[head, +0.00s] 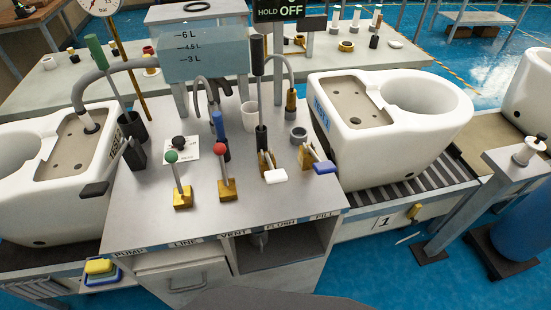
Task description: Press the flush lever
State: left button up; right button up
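Labels PUMP, LINE, VENT, FLUSH and FILL run along the bench's front edge. Behind the FLUSH label (281,224) is a lever with a flat white handle (276,176) on a brass base (265,160); by position it appears to be the flush lever. Its handle points forward and lies low over the bench top. Right of it is a blue-handled lever (324,167), its handle also low. Left of it, a red-knobbed lever (221,149) and a green-knobbed lever (171,157) stand upright. Neither of my grippers is visible.
A toilet (350,150) stands right of the bench (230,215) on the conveyor, another (50,195) at left. A tall black-handled tool (258,62), a white cup (249,118) and hoses stand behind the levers. A sign reads HOLD OFF (281,13). The bench front is clear.

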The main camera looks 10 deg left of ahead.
aim_at(273, 177)
jog(key=u, duration=0.9)
jog(key=k, duration=0.8)
jog(key=z, duration=0.75)
jog(key=i, duration=0.5)
